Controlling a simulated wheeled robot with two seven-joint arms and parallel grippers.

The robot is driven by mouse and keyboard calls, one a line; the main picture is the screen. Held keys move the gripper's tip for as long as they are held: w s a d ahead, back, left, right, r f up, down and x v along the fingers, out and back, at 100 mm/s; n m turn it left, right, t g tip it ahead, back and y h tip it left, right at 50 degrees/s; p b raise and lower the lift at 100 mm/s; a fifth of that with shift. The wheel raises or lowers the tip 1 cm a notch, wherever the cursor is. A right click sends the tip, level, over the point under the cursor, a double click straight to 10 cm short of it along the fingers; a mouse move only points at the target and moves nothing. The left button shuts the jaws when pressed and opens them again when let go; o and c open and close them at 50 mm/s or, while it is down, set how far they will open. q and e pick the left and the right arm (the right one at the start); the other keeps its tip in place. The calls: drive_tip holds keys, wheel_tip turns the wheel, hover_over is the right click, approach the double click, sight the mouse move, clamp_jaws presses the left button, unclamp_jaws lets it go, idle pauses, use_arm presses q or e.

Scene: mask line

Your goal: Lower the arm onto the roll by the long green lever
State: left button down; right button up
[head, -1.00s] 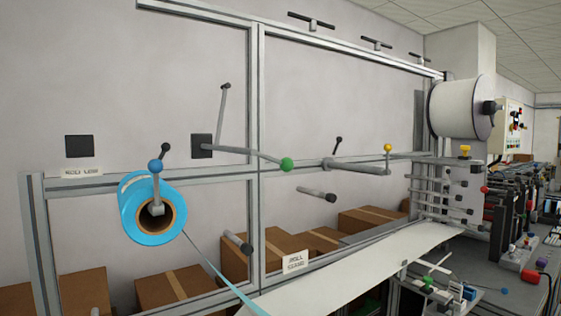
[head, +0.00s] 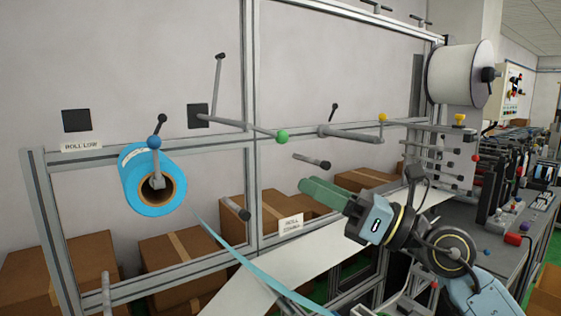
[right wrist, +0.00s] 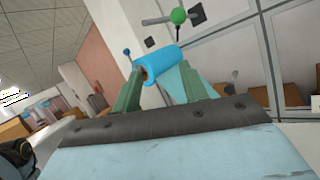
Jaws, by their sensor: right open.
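The long green lever (head: 240,125) is a grey rod that runs from a dark wall plate to a green ball (head: 282,136). A thin grey arm (head: 217,85) with a black end stands raised by that plate. The blue roll (head: 138,200) hangs on the frame to the lower left, with a blue-ball lever (head: 154,143) in front of its core. My right gripper (head: 304,190) is open and empty, below and right of the green ball and apart from it. The right wrist view shows the green ball (right wrist: 178,16) beyond the open fingers (right wrist: 161,68). My left gripper is out of view.
A yellow-ball lever (head: 382,118) and a short grey peg (head: 312,161) sit to the right. A grey frame post (head: 249,70) stands left of the green ball. A white web (head: 250,285) and cardboard boxes (head: 175,260) lie lower down.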

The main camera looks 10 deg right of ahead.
sight(287, 136)
drive_tip(key=d+r+n+t+h, duration=0.1)
drive_tip(key=d+r+n+h, duration=0.2)
drive_tip(key=r+n+h, duration=0.4)
drive_tip(key=p+x, duration=0.4)
drive_tip(key=x, duration=0.7)
drive_tip(key=shift+s+a+r+p, duration=0.15)
drive_tip(key=shift+s+r+p, duration=0.05)
drive_tip(key=shift+r+p, duration=0.1)
drive_tip(key=shift+w+a+f, duration=0.15)
drive_tip(key=shift+w+a, duration=0.15)
drive_tip(key=shift+w, duration=0.1)
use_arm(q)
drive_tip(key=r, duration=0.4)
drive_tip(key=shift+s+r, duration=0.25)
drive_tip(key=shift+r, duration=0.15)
use_arm(e)
clamp_jaws()
